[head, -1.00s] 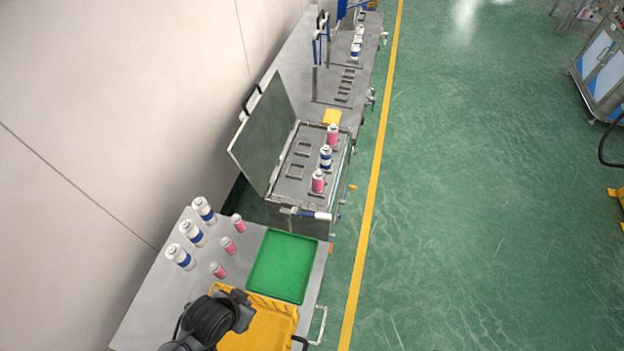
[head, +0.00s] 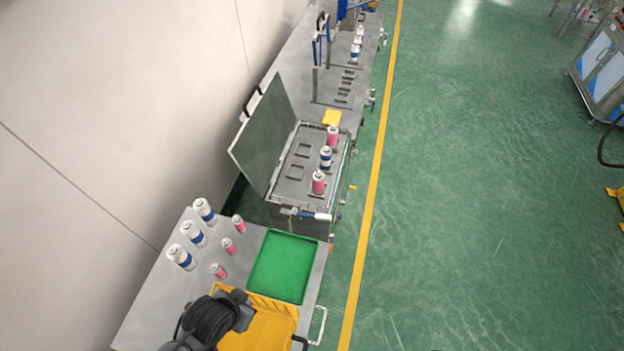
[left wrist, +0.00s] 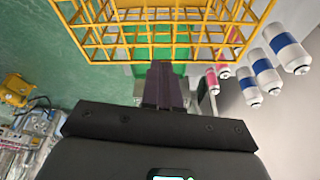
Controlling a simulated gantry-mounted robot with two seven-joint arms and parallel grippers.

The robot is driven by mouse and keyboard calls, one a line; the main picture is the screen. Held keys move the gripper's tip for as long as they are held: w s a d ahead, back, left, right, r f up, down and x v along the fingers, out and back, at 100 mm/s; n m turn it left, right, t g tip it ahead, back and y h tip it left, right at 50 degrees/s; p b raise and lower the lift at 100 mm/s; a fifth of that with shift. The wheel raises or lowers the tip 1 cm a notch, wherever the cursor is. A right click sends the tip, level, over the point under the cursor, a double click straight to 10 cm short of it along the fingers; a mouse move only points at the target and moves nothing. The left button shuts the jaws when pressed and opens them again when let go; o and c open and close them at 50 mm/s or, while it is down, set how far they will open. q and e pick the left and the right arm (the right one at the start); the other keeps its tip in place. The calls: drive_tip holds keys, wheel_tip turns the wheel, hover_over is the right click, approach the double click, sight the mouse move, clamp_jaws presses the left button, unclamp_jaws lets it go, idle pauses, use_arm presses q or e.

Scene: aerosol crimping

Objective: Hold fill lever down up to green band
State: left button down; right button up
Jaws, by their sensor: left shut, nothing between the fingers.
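My left gripper (head: 240,309) is over the yellow basket at the bottom of the head view. In the left wrist view its dark fingers (left wrist: 163,82) are together with nothing between them, just below the yellow basket's wires. I cannot make out a fill lever or a green band for certain. A bar with white and blue parts (head: 308,214) runs along the near side of the open metal box. Blue upright frames (head: 318,45) stand on the far bench. My left gripper is well apart from both. My right gripper is not in view.
The yellow basket (head: 262,327) and green tray (head: 282,265) share the near bench with several white-blue and pink cans. The metal box (head: 288,190) holds two pink cans and one white-blue can, its lid (head: 262,132) open. Green floor (head: 480,200) to the right is clear.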

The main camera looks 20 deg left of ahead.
use_arm(q)
wheel_tip(320, 180, up, 8)
drive_tip(key=p, duration=0.6)
drive_tip(key=shift+r, duration=0.25)
drive_tip(key=shift+r, duration=0.1)
drive_tip(key=shift+a+r, duration=0.2)
drive_tip(key=shift+r, duration=1.05)
